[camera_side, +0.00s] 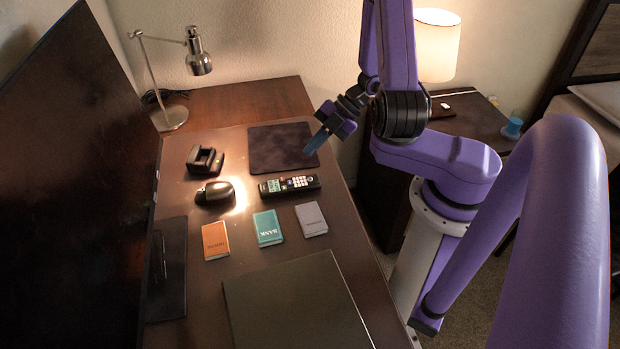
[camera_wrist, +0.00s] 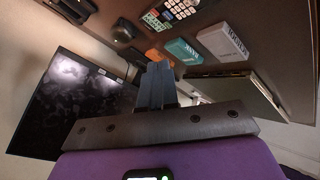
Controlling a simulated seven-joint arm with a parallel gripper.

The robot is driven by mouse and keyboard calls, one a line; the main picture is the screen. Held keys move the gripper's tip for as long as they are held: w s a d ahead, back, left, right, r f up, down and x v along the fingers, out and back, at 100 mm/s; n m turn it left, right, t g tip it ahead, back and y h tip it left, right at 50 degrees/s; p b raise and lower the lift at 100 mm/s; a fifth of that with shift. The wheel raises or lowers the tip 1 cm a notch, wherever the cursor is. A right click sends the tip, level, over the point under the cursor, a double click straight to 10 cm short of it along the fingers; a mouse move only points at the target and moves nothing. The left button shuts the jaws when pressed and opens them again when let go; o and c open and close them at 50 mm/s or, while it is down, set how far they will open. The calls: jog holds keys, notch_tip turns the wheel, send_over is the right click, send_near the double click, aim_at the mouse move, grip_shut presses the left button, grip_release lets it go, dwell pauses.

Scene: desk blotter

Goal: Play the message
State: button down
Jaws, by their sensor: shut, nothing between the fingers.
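A black cordless handset (camera_side: 290,185) with pale keys and a small green screen lies face up on the desk. It also shows at the top of the wrist view (camera_wrist: 170,12). A black cradle (camera_side: 205,161) stands to its upper left; part of it shows in the wrist view (camera_wrist: 74,9). My gripper (camera_side: 311,149) is shut and empty, raised near the right edge of the dark mat, above and apart from the handset in the side view. Its closed fingers (camera_wrist: 157,82) point into the wrist view. I cannot read the handset's screen or single keys.
A black rounded mouse-like object (camera_side: 214,192) lies left of the handset. Orange (camera_side: 215,240), teal (camera_side: 268,228) and grey (camera_side: 311,219) booklets lie in front. A dark mat (camera_side: 270,148) is behind, a flat dark panel (camera_side: 290,300) nearest. A monitor (camera_side: 75,170) borders the left; a lamp (camera_side: 198,60) stands behind.

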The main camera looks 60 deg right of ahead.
aim_at(314, 179)
jog(key=shift+f, duration=3.55)
jog(key=shift+f, duration=0.15)
jog(key=shift+f, duration=0.3)
jog(key=shift+f, duration=0.3)
jog(key=shift+r, duration=0.75)
jog(key=shift+r, duration=0.1)
jog(key=shift+r, duration=2.4)
